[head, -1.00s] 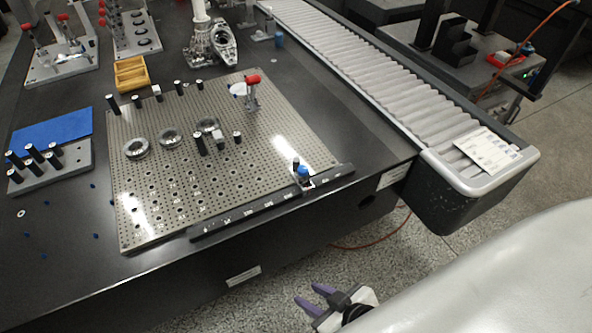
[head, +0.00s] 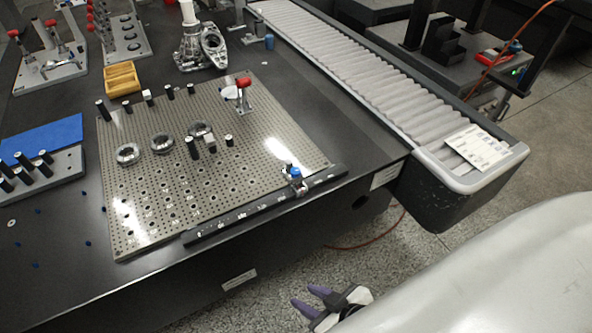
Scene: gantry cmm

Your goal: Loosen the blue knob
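The blue knob (head: 295,172) sits on a small clamp on the dark graduated rail (head: 240,213) along the front edge of the perforated plate (head: 255,140). It is near the rail's right part. My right gripper (head: 308,299) is at the bottom of the head view, over the floor in front of the table and well apart from the knob. Its two purple fingers are spread with nothing between them. My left gripper is out of view.
Metal rings (head: 162,143), black posts and a red-handled clamp (head: 243,82) stand on the plate. A roller conveyor (head: 370,85) borders the table's right side. A blue pad (head: 42,140) lies at the left. The space in front of the rail looks clear.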

